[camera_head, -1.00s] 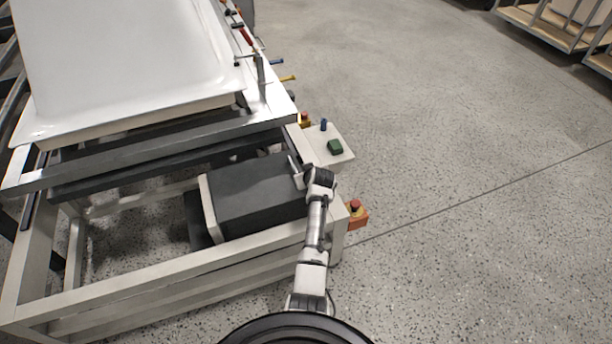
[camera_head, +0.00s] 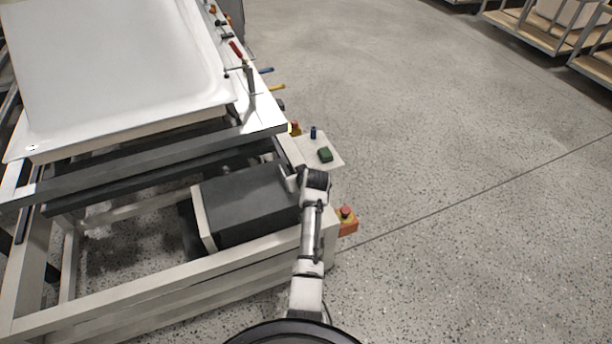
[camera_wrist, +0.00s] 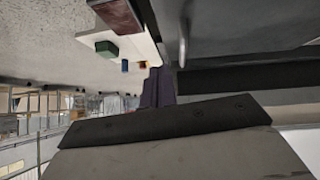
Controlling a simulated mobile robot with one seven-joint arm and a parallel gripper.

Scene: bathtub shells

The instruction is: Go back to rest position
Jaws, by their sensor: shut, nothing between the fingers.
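My gripper (camera_wrist: 158,72) shows in the wrist view as two dark fingers side by side, shut with nothing between them. In the head view my arm reaches up from the bottom centre and bends at its top, beside the right end of the dark box (camera_head: 245,207) in the frame. The gripper end (camera_head: 290,181) is small and partly hidden there, close to the box in the picture. I cannot tell the exact gap.
A white tub shell (camera_head: 110,70) lies on a metal frame (camera_head: 150,284). A white panel (camera_head: 326,146) holds a green block (camera_head: 325,155) and a blue piece (camera_head: 313,133). A red button on an orange box (camera_head: 347,222) juts out right. Open floor (camera_head: 450,190) lies right.

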